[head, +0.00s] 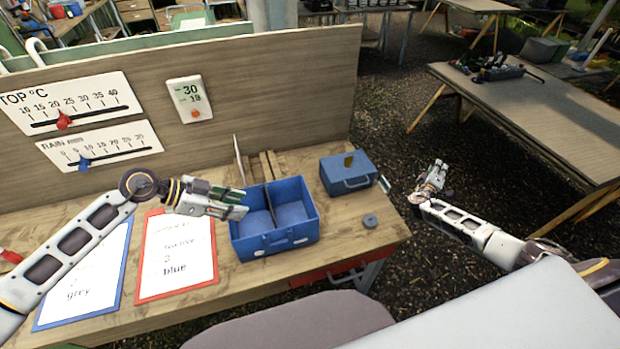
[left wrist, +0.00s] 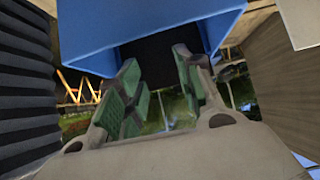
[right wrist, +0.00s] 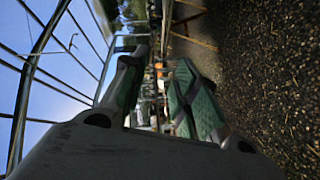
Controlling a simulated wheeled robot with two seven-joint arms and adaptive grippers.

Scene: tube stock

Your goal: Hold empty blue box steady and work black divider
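The open blue box (head: 295,239) stands on the wooden workbench and looks empty. A thin dark divider (head: 269,206) runs from back to front inside it, splitting it into two compartments. My left gripper (head: 238,203) is at the box's left wall, fingers pointing right and overlapping the wall's top edge in the head view. In the left wrist view its fingers (left wrist: 158,88) are apart, with the blue box (left wrist: 140,35) close ahead; contact is unclear. My right gripper (head: 433,178) is off the bench's right edge; its fingers are apart and empty in the right wrist view (right wrist: 152,85).
A closed blue box (head: 347,174) with a yellow mark stands behind right. Red-framed (head: 177,253) and blue-framed cards lie left. A thin upright panel (head: 238,160) stands behind the open box. The backboard (head: 270,80) bounds the rear.

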